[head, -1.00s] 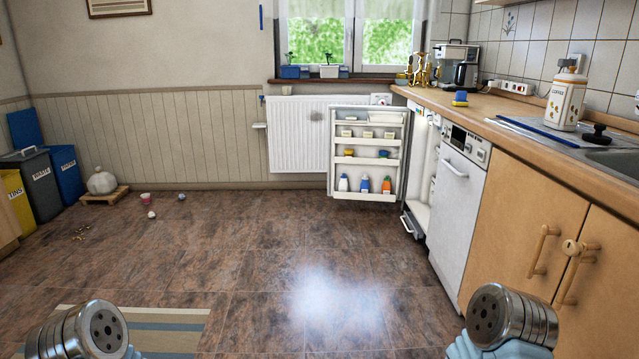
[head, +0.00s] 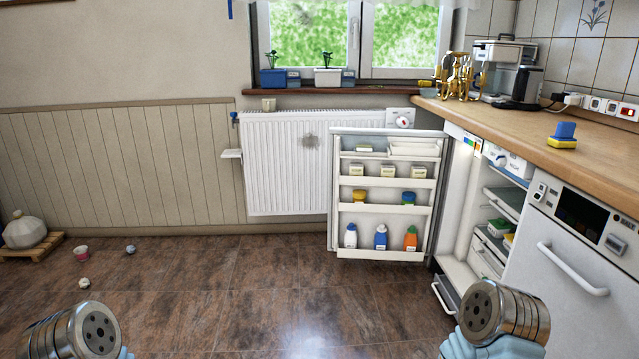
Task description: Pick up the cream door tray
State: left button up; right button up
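The fridge door (head: 333,215) stands open in the middle of the head view, its inner shelves facing me. A pale, cream-white tray-like piece (head: 414,149) sits at the top right of the door; at this distance I cannot be sure it is the cream door tray. A small item (head: 364,148) lies left of it. Small pale tubs, two small jars and several bottles stand on the shelves below. Only round metal parts of my two arms show at the bottom corners; no gripper fingers are in view. Both arms are well short of the fridge.
The fridge interior (head: 488,225) is open right of the door. A white dishwasher (head: 570,250) and the wooden counter (head: 590,165) bound the right side. A radiator (head: 285,165) is behind the door. The middle floor is clear.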

aim_at(397, 149)
jog(key=i+j+z, duration=0.15)
jog(key=i+z, duration=0.35)
jog(key=i+j+z, duration=0.35)
jog(key=i+z, duration=0.15)
jog(key=i+j+z, duration=0.5)
